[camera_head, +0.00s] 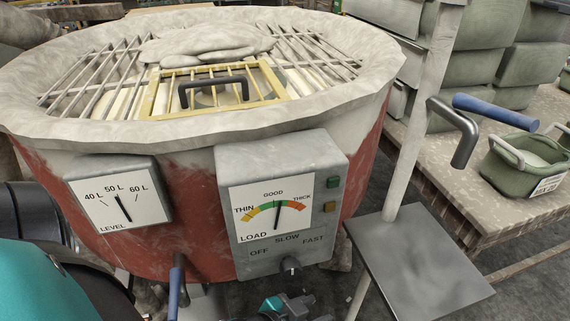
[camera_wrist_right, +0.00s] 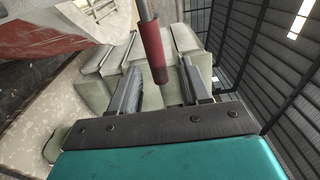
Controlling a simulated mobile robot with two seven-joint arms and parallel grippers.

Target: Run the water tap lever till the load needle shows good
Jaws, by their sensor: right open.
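The load dial (camera_head: 268,213) is on the grey control box (camera_head: 315,160). Its needle stands nearly upright under GOOD, near the edge between the green and orange bands. The water spout (camera_head: 456,130) is on a post at the right, with a blue handle (camera_head: 495,112) beside it. Another blue handle (camera_head: 175,288) hangs below the mixer; I cannot tell which handle is the tap lever. In the right wrist view, my right gripper (camera_wrist_right: 160,95) is open. A red grip (camera_wrist_right: 153,52) on a metal rod reaches between its fingers; contact is unclear.
The red mixer drum (camera_head: 200,235) has a bar grid on top with a sack. A level dial (camera_head: 120,203) reads near 50 L. A grey plate (camera_head: 420,265) is fixed to the post. A green bucket (camera_head: 520,162) stands on the right table (camera_head: 460,187). Stacked sacks stand behind.

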